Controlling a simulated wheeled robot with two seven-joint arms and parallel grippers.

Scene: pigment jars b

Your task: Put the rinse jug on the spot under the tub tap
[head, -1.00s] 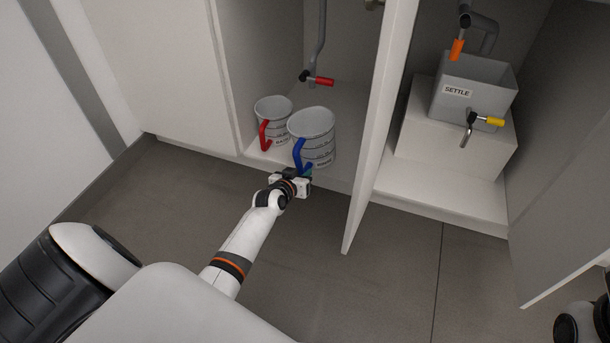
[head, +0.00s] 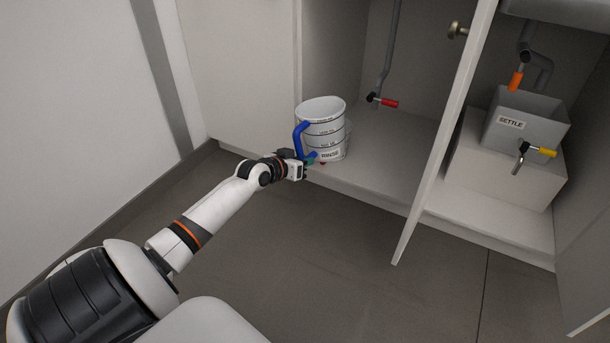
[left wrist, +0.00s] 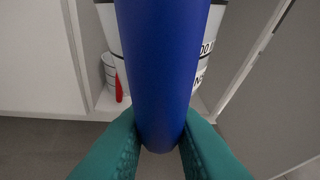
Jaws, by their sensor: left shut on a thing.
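The rinse jug (head: 322,112), white with dark bands, a RINSE label and a blue handle (head: 301,139), is at the front left of the open cabinet. My left gripper (head: 305,168) is shut on the handle; the blue handle also fills the middle of the left wrist view (left wrist: 160,70), between the teal fingers. The jug looks upright and seems raised; its base clearance is unclear. The grey SETTLE tub (head: 548,124) stands on a white block (head: 490,178) in the right compartment, with a yellow-levered tap (head: 541,152) at its front. No marked spot is distinguishable below it. My right gripper is out of view.
A red-handled jug (left wrist: 108,72) stands behind the rinse jug, mostly hidden in the head view. A pale upright panel (head: 440,150) projects between the jug and tub. A red-levered tap (head: 388,103) hangs in the left compartment. The floor (head: 330,260) in front is clear.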

